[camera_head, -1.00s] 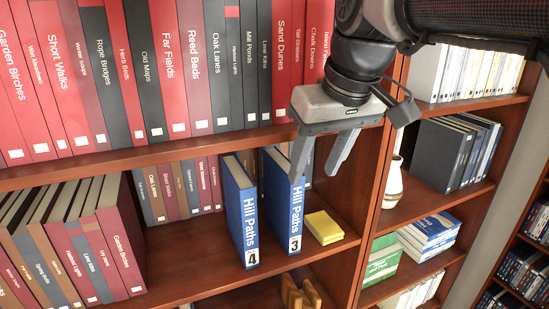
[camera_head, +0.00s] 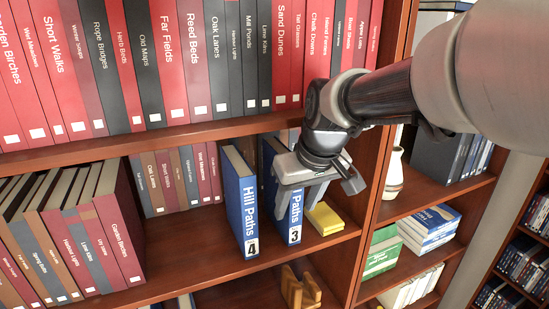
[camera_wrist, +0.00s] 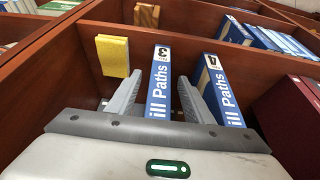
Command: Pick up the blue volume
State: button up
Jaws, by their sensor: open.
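Two blue volumes labelled Hill Paths stand upright on the middle shelf. Number 4 (camera_head: 241,205) is at the left and number 3 (camera_head: 295,228) at the right, with a gap between them. In the wrist view, volume 3 (camera_wrist: 160,82) lies between the fingers and volume 4 (camera_wrist: 219,90) is to the right, outside them. My gripper (camera_head: 302,200) is open in front of volume 3 and hides part of its spine. It also shows in the wrist view (camera_wrist: 157,88), one finger on each side of volume 3. I cannot tell whether they touch it.
A yellow block (camera_head: 325,219) lies on the shelf just right of volume 3. The shelf above (camera_head: 150,142) holds red and black books. An upright divider (camera_head: 372,220) stands at the right; a white vase (camera_head: 394,175) is beyond it.

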jog(key=shift+w+a+f, duration=0.1)
jog(key=shift+w+f, duration=0.1)
jog(key=shift+f, duration=0.35)
grip_shut()
jog(key=shift+r, duration=0.1)
jog(key=shift+r, duration=0.15)
